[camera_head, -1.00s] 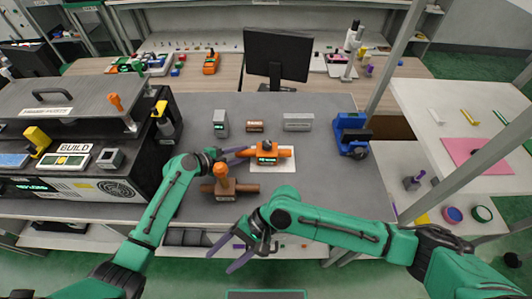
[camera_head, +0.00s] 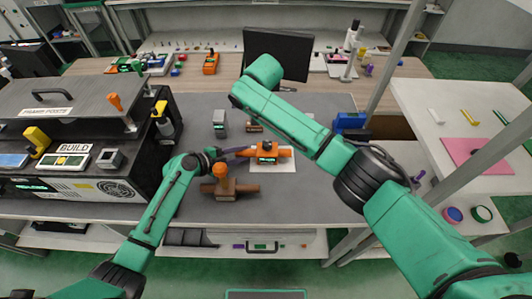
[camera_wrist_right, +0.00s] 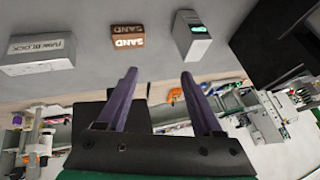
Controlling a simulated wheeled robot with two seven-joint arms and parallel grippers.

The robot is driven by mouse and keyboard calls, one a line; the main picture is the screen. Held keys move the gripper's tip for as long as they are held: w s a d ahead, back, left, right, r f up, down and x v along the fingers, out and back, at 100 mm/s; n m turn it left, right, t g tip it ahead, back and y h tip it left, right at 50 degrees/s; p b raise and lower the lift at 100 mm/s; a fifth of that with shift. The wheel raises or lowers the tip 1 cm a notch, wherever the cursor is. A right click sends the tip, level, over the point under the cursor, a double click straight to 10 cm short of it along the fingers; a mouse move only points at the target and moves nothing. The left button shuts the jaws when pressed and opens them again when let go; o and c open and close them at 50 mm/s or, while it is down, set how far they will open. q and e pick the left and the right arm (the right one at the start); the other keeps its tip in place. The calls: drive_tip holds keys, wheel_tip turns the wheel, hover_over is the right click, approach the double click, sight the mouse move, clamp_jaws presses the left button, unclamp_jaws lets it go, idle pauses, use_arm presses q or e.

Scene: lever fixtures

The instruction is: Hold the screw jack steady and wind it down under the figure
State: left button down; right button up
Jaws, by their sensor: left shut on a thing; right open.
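The orange screw jack (camera_head: 284,153) with a small green readout (camera_head: 266,160) stands on a white sheet (camera_head: 285,167) on the grey table. My left gripper (camera_head: 244,153) reaches it from the left, its purple fingers shut on the jack's left side. The figure on the readout is too small to read. My right arm crosses above the table, and its gripper is hidden in the head view. In the right wrist view my right gripper (camera_wrist_right: 161,88) is open and empty, its fingers apart, with the jack out of sight.
A brown fixture with an orange knob (camera_head: 222,188) stands left of the jack. Behind are a grey box (camera_head: 220,122) and a SAND block (camera_wrist_right: 126,36). A grey lettered block (camera_wrist_right: 40,52) lies beside them. A blue device (camera_head: 350,121) is partly covered by my arm.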

sight(268, 144)
drive_tip(key=s+d+f+m+g+h, duration=0.1)
drive_tip(key=s+d, duration=0.1)
drive_tip(key=s+d+f+m+g+h, duration=0.1)
drive_tip(key=s+d+m+g, duration=0.1)
drive_tip(key=s+d+f+m+g+h, duration=0.1)
drive_tip(key=s+d+f+m+g, duration=0.1)
drive_tip(key=s, duration=0.1)
drive_tip(key=shift+d+f, duration=0.1)
drive_tip(key=shift+d, duration=0.15)
drive_tip(key=shift+s+d+f+m+g, duration=0.1)
drive_tip(key=shift+s+f+m+g, duration=0.1)
drive_tip(key=shift+s+m+g, duration=0.15)
wheel_tip(268, 144, down, 4)
drive_tip(key=shift+f, duration=0.1)
drive_tip(key=shift+s+d+f, duration=0.1)
drive_tip(key=shift+f, duration=0.2)
